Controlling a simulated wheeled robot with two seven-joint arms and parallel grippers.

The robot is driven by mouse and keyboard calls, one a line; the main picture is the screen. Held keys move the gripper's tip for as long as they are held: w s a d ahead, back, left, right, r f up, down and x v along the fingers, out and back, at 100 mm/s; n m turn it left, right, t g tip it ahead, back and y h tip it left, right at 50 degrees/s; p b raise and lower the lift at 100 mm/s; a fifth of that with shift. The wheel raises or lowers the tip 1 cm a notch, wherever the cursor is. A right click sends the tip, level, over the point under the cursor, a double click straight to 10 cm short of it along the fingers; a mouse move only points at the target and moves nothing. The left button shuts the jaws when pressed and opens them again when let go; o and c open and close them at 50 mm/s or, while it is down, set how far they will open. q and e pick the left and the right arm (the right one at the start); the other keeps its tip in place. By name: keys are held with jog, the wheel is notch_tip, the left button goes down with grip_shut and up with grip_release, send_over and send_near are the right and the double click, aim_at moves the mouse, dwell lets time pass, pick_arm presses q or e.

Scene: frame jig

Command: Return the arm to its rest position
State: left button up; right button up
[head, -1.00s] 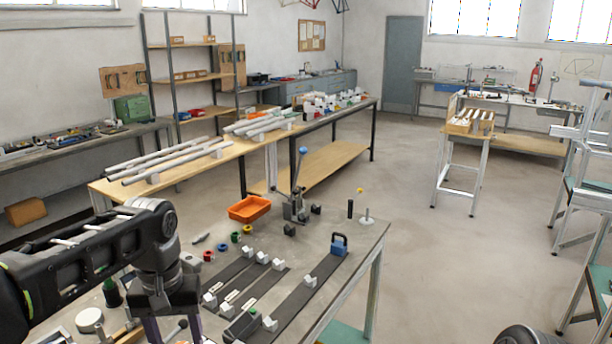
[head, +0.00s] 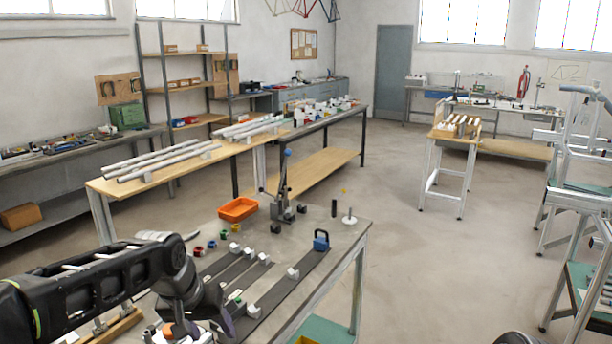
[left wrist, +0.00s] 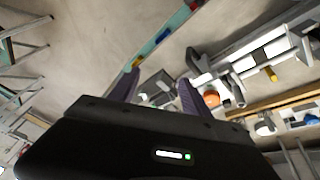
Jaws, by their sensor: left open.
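My left arm (head: 95,290) comes in from the left in the head view, over the near left part of the metal-topped bench (head: 345,240). My left gripper (head: 220,330) is tilted toward the lower right, and its tips are partly hidden near the picture's bottom edge. In the left wrist view its two purple fingers (left wrist: 158,88) stand apart, with no object held between them. Bench parts and floor show beyond the fingers. My right gripper is not in view.
Small coloured rings (head: 211,244) lie near the arm. Open floor (head: 420,270) lies to the right.

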pick_arm(q)
jog(key=s+d+f+h, duration=0.1)
jog(key=d+f, duration=0.2)
jog(key=f, duration=0.5)
jog(key=s+d+f+t, duration=0.1)
jog(key=d+f, duration=0.2)
jog(key=f, duration=0.5)
jog(key=s+d+f+h, duration=0.15)
jog(key=d+f, duration=0.25)
jog(key=f, duration=0.4)
jog(key=s+f+g, duration=0.2)
jog(key=s+f, duration=0.6)
jog(key=s, duration=0.4)
jog(key=s+d+f+n+g, duration=0.1)
jog(key=s+f+g, duration=0.1)
jog(key=s+f, duration=0.6)
jog(key=s, duration=0.3)
jog(key=shift+s, duration=0.35)
